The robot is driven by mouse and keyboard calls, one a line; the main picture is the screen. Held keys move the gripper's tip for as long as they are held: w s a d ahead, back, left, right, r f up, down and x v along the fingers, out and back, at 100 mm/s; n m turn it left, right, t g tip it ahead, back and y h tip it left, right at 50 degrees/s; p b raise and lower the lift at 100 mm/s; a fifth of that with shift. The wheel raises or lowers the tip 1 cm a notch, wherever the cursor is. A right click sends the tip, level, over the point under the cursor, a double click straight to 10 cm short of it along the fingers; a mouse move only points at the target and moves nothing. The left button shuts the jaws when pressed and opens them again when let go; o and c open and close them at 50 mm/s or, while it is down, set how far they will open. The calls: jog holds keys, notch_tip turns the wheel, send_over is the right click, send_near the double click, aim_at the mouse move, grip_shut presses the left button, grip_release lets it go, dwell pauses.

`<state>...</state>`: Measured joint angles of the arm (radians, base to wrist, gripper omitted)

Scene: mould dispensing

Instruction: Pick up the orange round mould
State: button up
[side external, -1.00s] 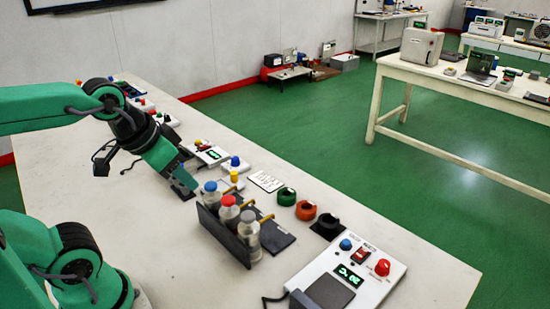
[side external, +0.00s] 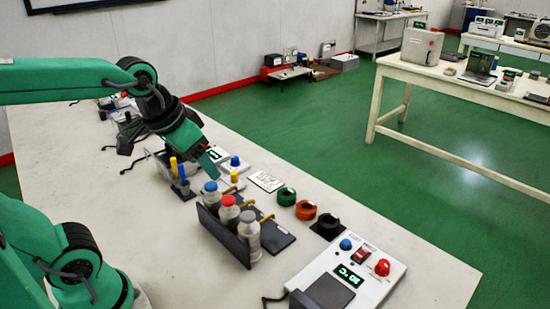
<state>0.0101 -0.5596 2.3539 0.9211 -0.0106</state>
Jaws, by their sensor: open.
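The orange round mould (side external: 306,210) sits on the white table in the side external view, between a green round mould (side external: 286,196) on its left and a black round mould (side external: 327,226) on its right. My gripper (side external: 216,165) is open and empty. It is in the air to the left of the moulds, near the small devices with blue and yellow knobs, well apart from the orange mould.
A dark rack (side external: 222,235) holds bottles with blue, red and grey caps in front of the moulds. A white scale-like device (side external: 347,277) stands at the front right. A white card (side external: 266,181) lies left of the green mould.

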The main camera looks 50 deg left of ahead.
jog(key=w+g, duration=0.1)
jog(key=w, duration=0.7)
jog(key=g, duration=0.4)
send_over(307, 203)
jog(key=s, duration=0.1)
notch_tip(307, 203, down, 18)
jog(key=r, duration=0.1)
jog(key=shift+s+d+f, duration=0.1)
jog(key=shift+d+f, duration=0.1)
jog(key=shift+f, duration=1.2)
jog(key=shift+s+d+f, duration=0.1)
jog(key=shift+d+f, duration=0.05)
jog(key=shift+f, duration=1.2)
jog(key=shift+d+f, duration=0.2)
jog(key=shift+f, duration=1.2)
jog(key=c, duration=0.8)
